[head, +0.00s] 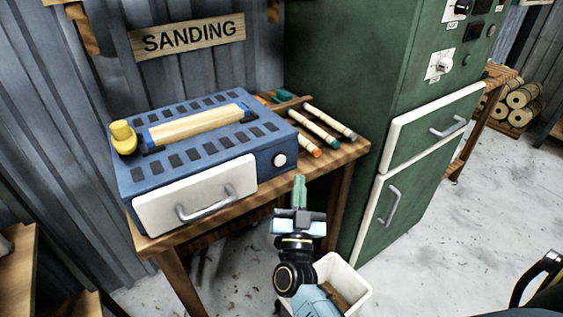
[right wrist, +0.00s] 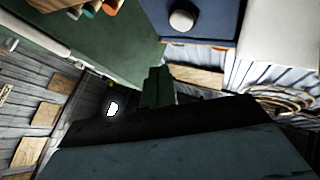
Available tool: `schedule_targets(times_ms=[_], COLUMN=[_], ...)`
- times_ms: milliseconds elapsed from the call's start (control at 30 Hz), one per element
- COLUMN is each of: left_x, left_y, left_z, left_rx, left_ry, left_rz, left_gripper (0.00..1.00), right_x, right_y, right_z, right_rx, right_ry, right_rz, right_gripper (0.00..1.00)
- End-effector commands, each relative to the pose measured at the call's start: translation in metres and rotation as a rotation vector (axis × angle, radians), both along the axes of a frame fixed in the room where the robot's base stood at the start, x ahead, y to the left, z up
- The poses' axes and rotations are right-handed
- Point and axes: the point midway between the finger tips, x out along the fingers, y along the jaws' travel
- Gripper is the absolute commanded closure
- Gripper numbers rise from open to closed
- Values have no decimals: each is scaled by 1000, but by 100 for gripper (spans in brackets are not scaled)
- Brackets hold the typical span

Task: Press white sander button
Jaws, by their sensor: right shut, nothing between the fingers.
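The blue sander (head: 204,148) stands on a wooden table under the SANDING sign. Its round white button (head: 280,160) is on the front face, to the right of the white drawer (head: 195,198). My right gripper (head: 299,190) is shut and empty, its green fingertips pointing up just below and to the right of the button, apart from it in the picture. In the right wrist view the white button (right wrist: 182,20) shows at the top on the blue face, beyond the shut fingers (right wrist: 158,85). My left gripper is not in view.
Several coloured-tip sticks (head: 323,127) lie on the table (head: 345,153) right of the sander. A yellow knob (head: 123,137) sits at its left end. A green cabinet (head: 345,65) stands close on the right. A white bin (head: 350,278) is on the floor below. Open floor lies further right.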

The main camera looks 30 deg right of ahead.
Motion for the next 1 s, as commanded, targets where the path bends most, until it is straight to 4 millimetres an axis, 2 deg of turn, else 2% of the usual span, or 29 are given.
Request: schedule_targets(times_ms=[600, 767, 1000], left_x=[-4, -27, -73], left_y=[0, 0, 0], left_z=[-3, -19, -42], left_rx=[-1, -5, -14], left_ry=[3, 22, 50], left_rz=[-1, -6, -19], left_gripper=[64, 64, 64], right_x=[-1, -9, -24], right_y=[-2, -8, -13], right_z=[0, 2, 3], right_rx=[-23, -153, -398], right_ry=[4, 29, 70], right_rz=[2, 20, 64], right_gripper=[100, 100, 100])
